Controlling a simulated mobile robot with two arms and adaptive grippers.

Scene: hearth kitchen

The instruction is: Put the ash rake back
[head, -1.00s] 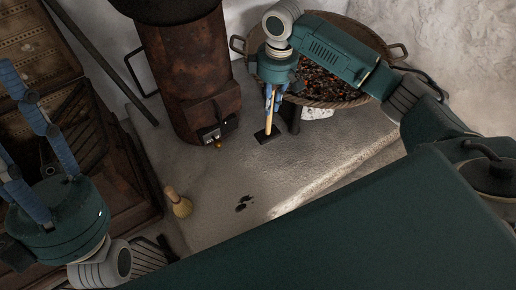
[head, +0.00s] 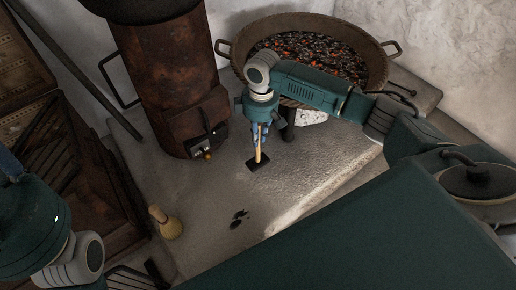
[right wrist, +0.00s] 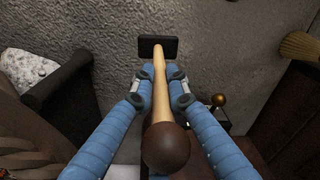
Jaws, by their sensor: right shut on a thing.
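The ash rake (head: 258,152) has a pale wooden handle and a flat dark head. My right gripper (head: 261,131) is shut on the handle, with the head pointing down at the stone hearth (head: 290,188). I cannot tell whether the head touches the stone. In the right wrist view the blue fingers (right wrist: 165,84) close on both sides of the handle (right wrist: 160,92). Its round brown end knob (right wrist: 166,147) is near the camera and its dark head (right wrist: 158,47) is beyond the fingers. My left gripper (head: 9,165) is cut off at the left edge; its fingertips are out of frame.
A rusty stove (head: 170,80) with a small door stands behind left of the rake. A wide pan of glowing embers (head: 232,62) stands behind right. A small brush (head: 169,229) and a dark smudge (head: 238,217) are on the hearth in front. Wooden furniture (head: 20,100) lines the left.

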